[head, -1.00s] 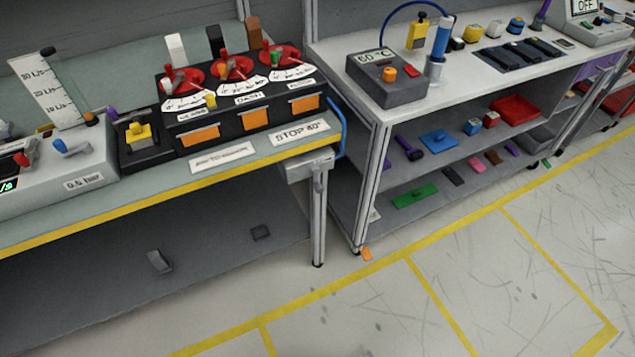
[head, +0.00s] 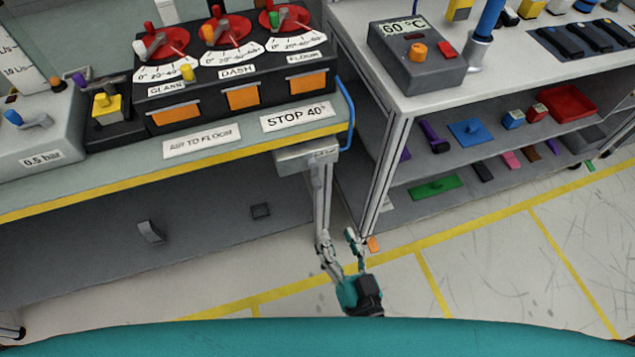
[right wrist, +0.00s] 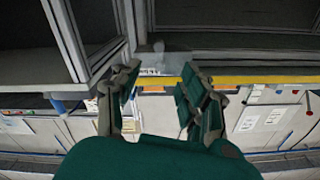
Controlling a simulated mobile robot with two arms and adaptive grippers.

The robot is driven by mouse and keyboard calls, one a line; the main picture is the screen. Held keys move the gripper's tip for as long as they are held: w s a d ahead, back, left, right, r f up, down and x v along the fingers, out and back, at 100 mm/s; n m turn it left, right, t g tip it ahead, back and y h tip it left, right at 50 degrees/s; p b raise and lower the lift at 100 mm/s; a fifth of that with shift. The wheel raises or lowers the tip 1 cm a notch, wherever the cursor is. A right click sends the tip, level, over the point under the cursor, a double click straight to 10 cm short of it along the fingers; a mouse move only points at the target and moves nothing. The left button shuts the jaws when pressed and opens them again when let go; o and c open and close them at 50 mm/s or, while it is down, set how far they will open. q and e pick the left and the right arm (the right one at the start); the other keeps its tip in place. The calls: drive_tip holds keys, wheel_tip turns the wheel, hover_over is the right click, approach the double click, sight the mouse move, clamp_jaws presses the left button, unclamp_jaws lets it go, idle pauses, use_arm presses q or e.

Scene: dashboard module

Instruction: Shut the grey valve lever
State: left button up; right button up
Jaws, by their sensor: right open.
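A grey block (head: 300,158) is fixed under the right end of the bench's front edge. A pale grey lever appears at its right side, but it blends with the bench leg and its angle is unclear. Another small grey lever with a blue knob (head: 14,117) sits on the 0.5 bar box (head: 50,150). My right gripper (head: 339,243) is open and empty, below the block and in front of the bench leg. In the right wrist view, the block (right wrist: 165,64) shows beyond the open fingers (right wrist: 158,80). Only a sliver of my left gripper shows at the lower left edge.
The bench (head: 230,147) has a yellow front edge and a lower shelf (head: 90,245). A blue hose (head: 348,115) curves at its right end. A second shelving unit (head: 400,100) stands close on the right.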

sight(318, 188)
drive_tip(key=x, duration=1.2)
drive_tip(key=shift+w+f, duration=0.1)
drive_tip(key=shift+w, duration=0.1)
drive_tip(key=shift+w+a, duration=0.15)
drive_tip(key=shift+w, duration=0.45)
use_arm(q)
drive_tip(key=shift+w+d+r, duration=0.15)
drive_tip(key=shift+w+d, duration=0.15)
drive_tip(key=shift+w, duration=0.45)
use_arm(e)
clamp_jaws()
